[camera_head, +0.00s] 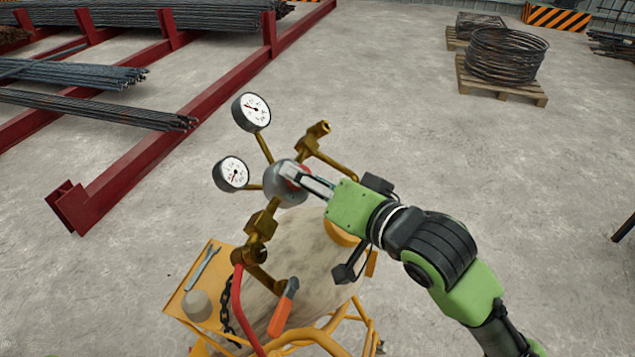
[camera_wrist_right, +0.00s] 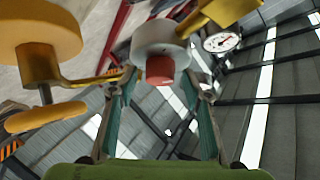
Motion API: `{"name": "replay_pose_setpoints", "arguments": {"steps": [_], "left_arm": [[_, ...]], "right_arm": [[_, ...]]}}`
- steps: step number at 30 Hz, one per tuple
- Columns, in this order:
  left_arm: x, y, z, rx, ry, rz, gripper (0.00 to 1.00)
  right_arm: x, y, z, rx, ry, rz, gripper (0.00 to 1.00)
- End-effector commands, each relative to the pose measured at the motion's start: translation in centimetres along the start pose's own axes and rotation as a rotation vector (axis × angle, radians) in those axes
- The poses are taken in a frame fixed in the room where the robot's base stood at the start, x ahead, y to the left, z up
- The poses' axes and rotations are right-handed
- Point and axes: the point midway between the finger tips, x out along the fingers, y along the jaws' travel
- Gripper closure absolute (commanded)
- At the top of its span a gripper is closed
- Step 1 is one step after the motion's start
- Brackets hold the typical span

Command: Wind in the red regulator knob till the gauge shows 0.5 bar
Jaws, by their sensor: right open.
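The regulator's round grey body (camera_head: 275,184) sits on brass fittings above a gas cylinder. Its red knob (camera_wrist_right: 160,70) faces the wrist camera; in the head view it is mostly hidden by my gripper. Two white-faced gauges, the upper (camera_head: 251,112) and the lower (camera_head: 231,174), stand on brass stems; their scales are too small to read surely. One gauge (camera_wrist_right: 221,42) also shows in the wrist view. My right gripper (camera_wrist_right: 160,76) is open, its fingertips on either side of the knob, with gaps visible. My left gripper is out of view.
The cylinder (camera_head: 310,255) stands in a yellow cart (camera_head: 190,290) with a wrench, a chain and a red hose (camera_head: 238,305). An orange-handled tool (camera_head: 283,312) is at the front. Yellow round parts (camera_wrist_right: 40,45) are left of the knob. Red steel rack beams (camera_head: 150,150) lie behind left.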

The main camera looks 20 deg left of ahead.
Motion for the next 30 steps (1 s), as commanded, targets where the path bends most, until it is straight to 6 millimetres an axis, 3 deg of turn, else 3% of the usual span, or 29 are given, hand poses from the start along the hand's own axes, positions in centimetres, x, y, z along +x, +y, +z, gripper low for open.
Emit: {"name": "replay_pose_setpoints", "arguments": {"steps": [5,18,24,30], "left_arm": [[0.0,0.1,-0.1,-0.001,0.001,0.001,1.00],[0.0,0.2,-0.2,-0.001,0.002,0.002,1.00],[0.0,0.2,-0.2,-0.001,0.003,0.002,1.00],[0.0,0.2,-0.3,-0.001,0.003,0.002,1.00]], "right_arm": [[-1.8,0.1,0.0,0.000,0.001,0.001,0.55],[-10.1,0.1,0.0,0.000,0.000,0.002,0.55],[-11.6,0.0,0.1,0.000,-0.002,0.001,0.55],[-11.8,0.0,0.1,0.000,-0.002,0.000,0.55]]}}
